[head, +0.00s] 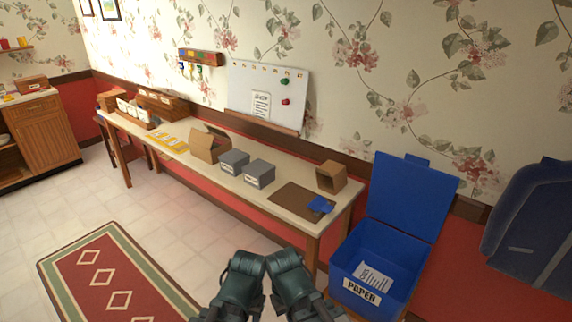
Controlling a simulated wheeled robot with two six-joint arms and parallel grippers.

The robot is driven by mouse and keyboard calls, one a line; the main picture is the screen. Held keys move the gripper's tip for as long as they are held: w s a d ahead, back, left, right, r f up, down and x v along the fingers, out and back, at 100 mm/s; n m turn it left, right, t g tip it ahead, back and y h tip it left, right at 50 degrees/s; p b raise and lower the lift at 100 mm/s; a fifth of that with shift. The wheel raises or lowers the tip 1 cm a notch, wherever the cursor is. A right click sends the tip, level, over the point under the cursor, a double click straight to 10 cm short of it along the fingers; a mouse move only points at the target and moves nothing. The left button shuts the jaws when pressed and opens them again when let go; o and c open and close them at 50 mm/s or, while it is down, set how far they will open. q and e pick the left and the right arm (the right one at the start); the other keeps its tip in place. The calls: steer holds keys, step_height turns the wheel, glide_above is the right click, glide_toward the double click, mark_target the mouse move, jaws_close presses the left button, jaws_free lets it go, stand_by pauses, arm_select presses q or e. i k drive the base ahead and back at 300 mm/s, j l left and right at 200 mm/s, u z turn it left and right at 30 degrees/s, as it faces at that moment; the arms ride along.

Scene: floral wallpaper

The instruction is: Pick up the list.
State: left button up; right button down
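A white sheet with printed lines (260,104), which looks like a list, is on the lower left part of the whiteboard (268,76) on the wall behind the long table. Its text is too small to read. Another printed sheet (373,277) shows inside the open blue bin marked PAPER, at the lower right. Two dark green parts of my arms show at the bottom middle, in front of the table and well apart from both sheets. No gripper fingers can be made out.
The long table (283,190) holds grey boxes (259,173), an open cardboard box (207,146), a small brown box (331,176) and a brown mat with a blue cloth-like item (320,205). The blue bin (396,246) stands at its right end. Floor and red rug (118,280) are clear at left.

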mark_target(261, 101)
steer(key=i+j+z, duration=0.1)
steer(key=z, duration=0.45)
steer(key=i+j+z, duration=0.35)
steer(key=j, duration=0.25)
steer(key=i+j+z, duration=0.2)
steer(key=i+j, duration=0.15)
steer(key=j, duration=0.2)
steer(key=i+j, duration=0.15)
steer(key=j, duration=0.2)
steer(key=i+j, duration=0.15)
steer(key=j, duration=0.2)
steer(key=i+j, duration=0.15)
steer(key=j, duration=0.15)
steer(key=i+j+z, duration=0.1)
steer(key=j, duration=0.25)
